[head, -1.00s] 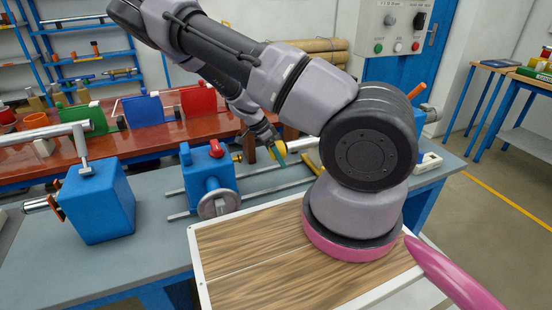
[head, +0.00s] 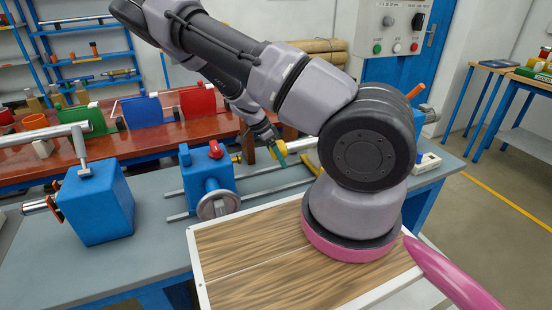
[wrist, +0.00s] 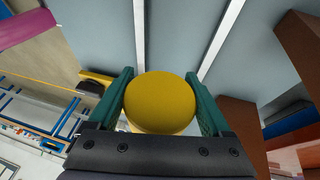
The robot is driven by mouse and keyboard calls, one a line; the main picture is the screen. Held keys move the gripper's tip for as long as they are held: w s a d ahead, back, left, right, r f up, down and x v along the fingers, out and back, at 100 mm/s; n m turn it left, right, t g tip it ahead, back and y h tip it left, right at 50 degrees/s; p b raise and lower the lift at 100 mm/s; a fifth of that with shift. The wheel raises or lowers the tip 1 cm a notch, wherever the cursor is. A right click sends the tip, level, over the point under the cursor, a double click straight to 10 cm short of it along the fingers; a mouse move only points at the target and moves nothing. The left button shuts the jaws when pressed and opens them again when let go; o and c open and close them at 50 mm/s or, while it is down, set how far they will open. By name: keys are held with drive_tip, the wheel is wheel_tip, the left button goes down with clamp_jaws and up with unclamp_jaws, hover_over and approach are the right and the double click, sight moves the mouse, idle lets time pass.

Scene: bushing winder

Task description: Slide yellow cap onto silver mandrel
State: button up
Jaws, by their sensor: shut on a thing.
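The yellow cap (wrist: 160,102) is round and sits between the two green fingers of my gripper (wrist: 166,106), shut on its sides. Its flat face fills the middle of the wrist view. In the head view the cap (head: 281,146) and the gripper (head: 279,152) are small, above the rails to the right of a blue tailstock (head: 208,183). A silver-grey bar (head: 303,145), perhaps the mandrel, shows just right of the cap. Most of it is hidden behind my arm, and I cannot tell whether they touch.
The tailstock has a red knob and a handwheel (head: 218,204). Two parallel rails (head: 270,187) run across the grey bench. A blue block (head: 96,203) with a silver tube (head: 45,133) stands at left. A red-brown table (head: 130,146) lies behind. A wood-topped surface (head: 255,258) is in front.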

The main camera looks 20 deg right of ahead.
drive_tip(key=shift+d, duration=1.05)
drive_tip(key=shift+d, duration=0.4)
drive_tip(key=shift+d, duration=0.35)
idle(0.5)
drive_tip(key=o, duration=1.3)
drive_tip(key=shift+d, duration=0.1)
drive_tip(key=shift+o, duration=0.2)
drive_tip(key=v, duration=1)
drive_tip(key=shift+r, duration=0.4)
